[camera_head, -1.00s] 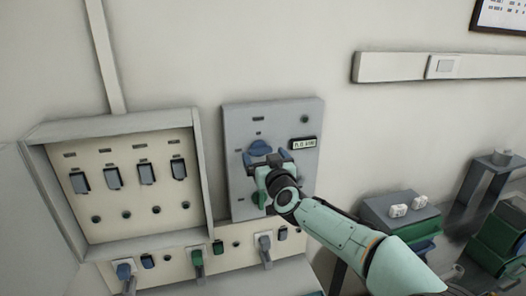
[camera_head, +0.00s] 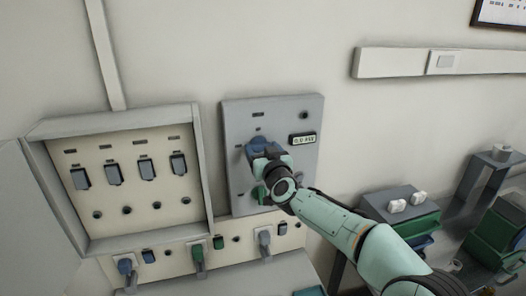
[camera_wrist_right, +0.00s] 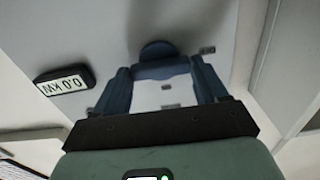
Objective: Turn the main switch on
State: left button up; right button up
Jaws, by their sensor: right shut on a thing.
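The main switch, a blue knob (camera_head: 260,144), sits on the grey wall panel (camera_head: 240,118). My right gripper (camera_head: 262,153) is at the knob and covers its lower part. In the right wrist view the blue knob (camera_wrist_right: 157,48) shows at the far end of the right gripper (camera_wrist_right: 160,68), between its two blue fingers. The fingers are shut on the knob, though their contact is hard to see. My left gripper is not in view.
A framed breaker box (camera_head: 125,215) with several dark switches is left of the panel. Blue, green and grey plugs (camera_head: 198,254) sit below it. Green and grey equipment (camera_head: 400,215) stands at the lower right. The wall above is mostly clear.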

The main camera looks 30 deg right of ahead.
jog(key=m, duration=0.4)
jog(key=shift+b, duration=0.4)
jog(key=m, duration=0.4)
jog(key=shift+m+b, duration=0.3)
jog(key=shift+b, duration=0.1)
jog(key=m+b, duration=0.1)
jog(key=m, duration=0.3)
jog(key=shift+d+m, duration=0.1)
jog(key=shift+m, duration=0.2)
pick_arm(q)
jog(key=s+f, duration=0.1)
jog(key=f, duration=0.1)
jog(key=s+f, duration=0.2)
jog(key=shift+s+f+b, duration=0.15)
jog(key=shift+b, duration=0.2)
pick_arm(e)
jog(key=m, duration=0.4)
jog(key=shift+m, duration=0.4)
jog(key=o, duration=1.1)
jog(key=shift+c, duration=0.2)
